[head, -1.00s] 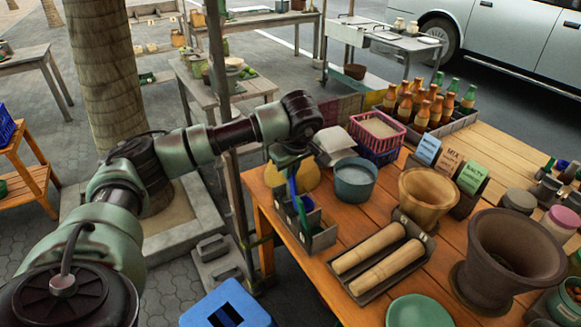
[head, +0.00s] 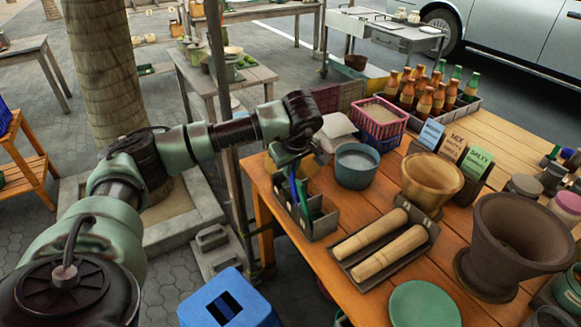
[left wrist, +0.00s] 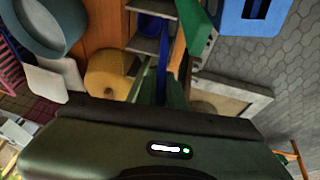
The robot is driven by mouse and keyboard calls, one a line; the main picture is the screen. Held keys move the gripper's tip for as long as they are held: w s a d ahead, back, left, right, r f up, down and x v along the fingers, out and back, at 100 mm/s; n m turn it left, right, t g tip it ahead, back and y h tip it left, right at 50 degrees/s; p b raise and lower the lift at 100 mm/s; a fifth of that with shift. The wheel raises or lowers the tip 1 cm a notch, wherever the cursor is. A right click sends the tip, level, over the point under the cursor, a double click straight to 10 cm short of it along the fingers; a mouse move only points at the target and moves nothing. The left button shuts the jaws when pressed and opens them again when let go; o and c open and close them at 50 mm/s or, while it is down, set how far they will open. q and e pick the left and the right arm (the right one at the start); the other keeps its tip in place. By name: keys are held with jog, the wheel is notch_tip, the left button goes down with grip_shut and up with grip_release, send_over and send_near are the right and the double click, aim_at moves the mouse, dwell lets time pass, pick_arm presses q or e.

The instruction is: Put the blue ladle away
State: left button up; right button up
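The blue ladle's slim handle (head: 293,188) shows in the head view, upright at the grey divided holder (head: 318,226) on the table's left end. Its lower part is hidden by the holder wall. My left gripper (head: 291,160) points down right over the handle; its fingertips are too small and dark there to judge. My right gripper is out of view.
A blue box-like stool (head: 228,300) stands on the floor before the table.

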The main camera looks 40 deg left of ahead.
pick_arm(q)
jog(key=o, duration=0.4)
jog(key=shift+o, duration=0.2)
jog(key=b+v, duration=0.1)
jog(key=v, duration=0.6)
jog(key=shift+r, duration=0.35)
jog(key=shift+s+d, duration=0.1)
jog(key=shift+d, duration=0.1)
